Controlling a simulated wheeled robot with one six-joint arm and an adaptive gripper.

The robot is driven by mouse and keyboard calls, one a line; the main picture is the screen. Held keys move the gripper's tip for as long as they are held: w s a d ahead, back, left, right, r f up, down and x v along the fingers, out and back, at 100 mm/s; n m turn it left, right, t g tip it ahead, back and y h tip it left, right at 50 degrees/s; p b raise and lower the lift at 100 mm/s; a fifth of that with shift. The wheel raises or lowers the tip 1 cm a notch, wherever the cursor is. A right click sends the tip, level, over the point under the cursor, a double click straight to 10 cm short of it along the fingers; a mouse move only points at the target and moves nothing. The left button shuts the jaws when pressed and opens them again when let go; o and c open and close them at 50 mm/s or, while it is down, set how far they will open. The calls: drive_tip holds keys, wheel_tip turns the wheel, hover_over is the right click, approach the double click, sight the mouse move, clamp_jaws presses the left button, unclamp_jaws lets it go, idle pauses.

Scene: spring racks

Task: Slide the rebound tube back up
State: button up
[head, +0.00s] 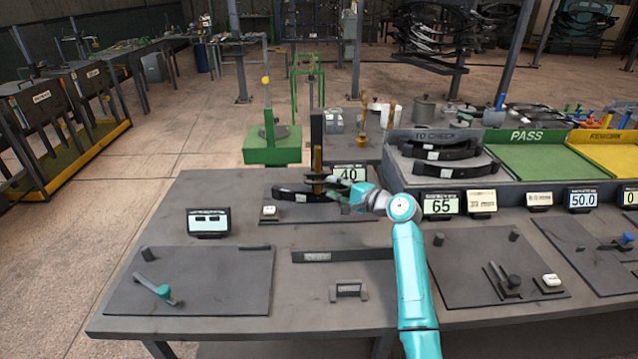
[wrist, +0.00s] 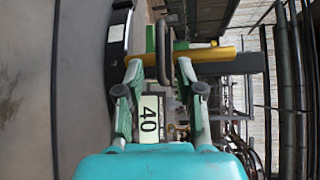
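A dark upright post (head: 316,127) stands at the back of the test plate, with a yellow upright strip (head: 317,158) below it. In the wrist view the strip (wrist: 205,55) lies sideways beyond my fingertips, and the dark post (wrist: 230,67) shows behind it. A dark rounded bar (wrist: 164,50) crosses near the strip, ahead of the gap between my fingers. I cannot tell which of these parts is the rebound tube. My gripper (head: 332,186) is at the foot of the post. Its green fingers (wrist: 163,72) are apart, and no grip on anything shows.
A black leaf spring (head: 292,194) lies left of the post on the plate. A display reading 40 (head: 350,173) stands right behind my gripper. A white button (head: 269,211) is at the plate's front left. A small display (head: 208,222) stands farther left. The bench's front middle holds low bars.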

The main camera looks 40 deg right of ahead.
sight(321, 183)
drive_tip(key=shift+x, duration=3.15)
clamp_jaws()
